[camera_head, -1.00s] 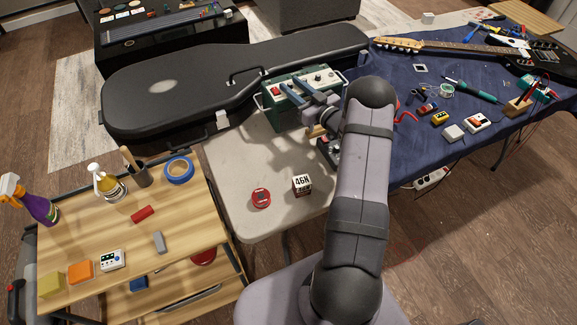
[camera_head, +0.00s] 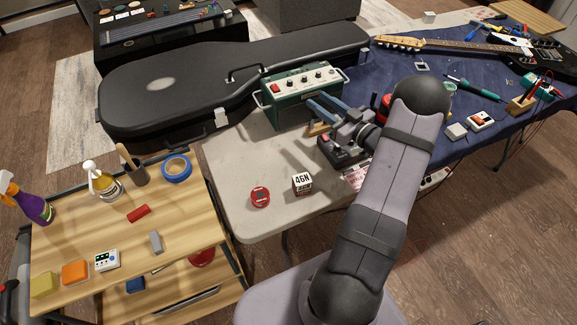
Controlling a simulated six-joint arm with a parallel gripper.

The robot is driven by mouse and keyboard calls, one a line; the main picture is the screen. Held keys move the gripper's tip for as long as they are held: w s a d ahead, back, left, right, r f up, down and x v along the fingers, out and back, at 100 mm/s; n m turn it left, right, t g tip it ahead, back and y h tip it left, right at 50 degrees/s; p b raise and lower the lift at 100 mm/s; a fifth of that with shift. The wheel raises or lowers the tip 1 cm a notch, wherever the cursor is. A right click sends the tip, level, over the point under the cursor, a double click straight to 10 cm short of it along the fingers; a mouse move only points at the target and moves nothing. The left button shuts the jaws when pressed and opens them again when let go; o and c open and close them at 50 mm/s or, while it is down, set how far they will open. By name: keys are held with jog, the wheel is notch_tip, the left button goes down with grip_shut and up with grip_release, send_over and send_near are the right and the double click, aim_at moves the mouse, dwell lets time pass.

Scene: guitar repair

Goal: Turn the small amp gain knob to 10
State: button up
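The small amp (camera_head: 288,112) is a green box with a pale control panel and a carry handle at each end. It stands on the light table in front of the guitar case. A row of small dark knobs (camera_head: 304,81) and a red switch (camera_head: 275,88) sit on its panel. I cannot read the knob labels or pointer settings. My gripper (camera_head: 316,99) is at the amp's front right, apart from the knobs. Its two blue-grey fingers are spread with nothing visible between them. They hide part of the amp's lower right front.
A black guitar case (camera_head: 160,90) lies behind the amp. A dark device (camera_head: 338,150) and a small wooden block (camera_head: 316,128) are below my gripper. A red tin (camera_head: 260,197) and a white-and-red box (camera_head: 302,184) stand on the table's front part. A guitar (camera_head: 460,46) lies at the right.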

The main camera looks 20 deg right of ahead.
jog(key=w+a+r+m+g+h+p, duration=0.2)
jog(key=w+a+g+h+p, duration=0.1)
jog(key=a+g+h, duration=0.15)
jog(key=s+a+g+p, duration=0.1)
jog(key=s+a+g, duration=0.4)
jog(key=s, duration=0.5)
jog(key=s+a+r+m+g+h+p, duration=0.1)
jog(key=s+a+g, duration=0.4)
jog(key=s+a, duration=0.4)
jog(key=shift+s+a+p, duration=0.4)
jog(key=shift+s, duration=0.75)
jog(key=shift+r, duration=0.15)
